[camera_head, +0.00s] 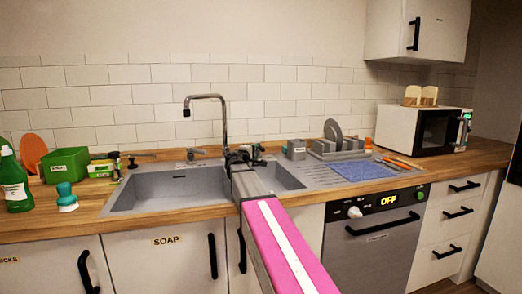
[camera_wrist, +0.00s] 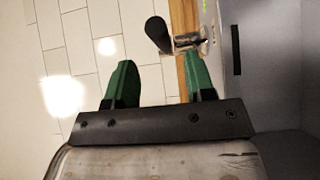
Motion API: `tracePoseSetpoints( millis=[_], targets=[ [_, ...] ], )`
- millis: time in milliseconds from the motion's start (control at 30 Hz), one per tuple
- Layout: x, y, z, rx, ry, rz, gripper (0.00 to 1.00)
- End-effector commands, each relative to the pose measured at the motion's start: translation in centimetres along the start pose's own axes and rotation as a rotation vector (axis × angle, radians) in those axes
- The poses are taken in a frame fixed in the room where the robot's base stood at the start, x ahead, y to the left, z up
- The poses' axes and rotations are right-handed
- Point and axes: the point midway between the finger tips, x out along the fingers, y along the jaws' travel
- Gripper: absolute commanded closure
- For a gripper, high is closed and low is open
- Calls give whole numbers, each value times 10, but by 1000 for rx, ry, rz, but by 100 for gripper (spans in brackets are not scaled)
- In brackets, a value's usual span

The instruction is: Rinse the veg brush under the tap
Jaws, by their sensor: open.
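A small brush with a teal knob and pale bristles (camera_head: 66,198) stands on the wooden counter left of the sink; it looks like the veg brush. The tap (camera_head: 223,115) is a tall chrome spout behind the grey sink (camera_head: 165,188); no water stream shows. My gripper (camera_head: 252,153) is over the back of the sink, right of the spout, far from the brush. In the wrist view its green fingers (camera_wrist: 161,75) are apart and empty. A black-handled metal lever (camera_wrist: 158,34) lies just beyond them; I cannot tell whether a finger touches it.
A green spray bottle (camera_head: 14,180), a green box (camera_head: 65,164) and sponge items (camera_head: 101,168) crowd the left counter. A dish rack (camera_head: 337,148), blue cloth (camera_head: 360,170) and microwave (camera_head: 425,130) are at right. My arm crosses the sink, hiding part of it.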

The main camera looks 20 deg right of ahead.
Motion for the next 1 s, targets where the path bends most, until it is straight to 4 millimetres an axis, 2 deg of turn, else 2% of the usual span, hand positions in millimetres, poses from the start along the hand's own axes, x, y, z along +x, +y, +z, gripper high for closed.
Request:
tracePoseSetpoints(
  millis=[33, 200, 400, 733, 767, 900, 1000],
  targets=[
    [12, 0, -2, 0, -1, 0, 51],
    [43, 0, -2, 0, -1, 0, 51],
    [69, 0, -1, 0, -1, 0, 51],
    [74, 0, 0, 0, 1, 0, 51],
    [74, 0, 0, 0, 1, 0, 54],
    [74, 0, 0, 0, 1, 0, 99],
    [74, 0, 0, 0, 1, 0, 100]
  ],
)
